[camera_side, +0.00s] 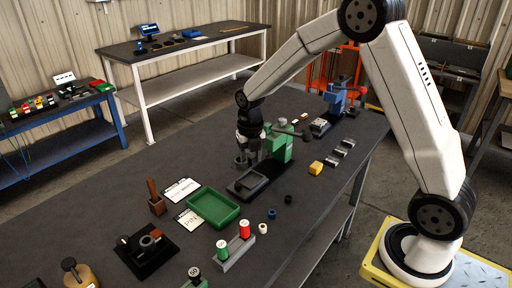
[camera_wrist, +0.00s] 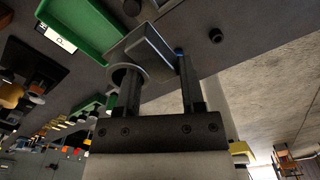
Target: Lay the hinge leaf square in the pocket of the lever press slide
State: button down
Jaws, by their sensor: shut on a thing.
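My gripper (camera_side: 243,160) is above the slide of the green lever press (camera_side: 279,146), close to the press body. In the wrist view my gripper (camera_wrist: 157,64) has its two fingers on either side of a grey metal piece, the hinge leaf (camera_wrist: 150,46), which has a round barrel at its left end. It is shut on the leaf. In the side view the leaf is small and mostly lost against the fingers. The press slide pocket (camera_side: 248,184) is a dark shallow rimmed recess in front of the press, below my gripper. The pocket cannot be made out in the wrist view.
A green tray (camera_side: 213,209) lies left of the slide, with label cards (camera_side: 182,190) beside it. A rack with red and green spools (camera_side: 236,247) stands nearer. A yellow block (camera_side: 316,168) and several grey parts (camera_side: 340,153) lie right of the press. A blue press (camera_side: 336,100) stands behind.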

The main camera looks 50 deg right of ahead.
send_over(257, 180)
jog(key=shift+f, duration=1.2)
jog(key=shift+f, duration=0.15)
jog(key=shift+f, duration=2.75)
jog(key=shift+f, duration=1)
jog(key=shift+c, duration=0.6)
grip_release()
jog(key=shift+f, duration=0.1)
notch_tip(257, 180, up, 8)
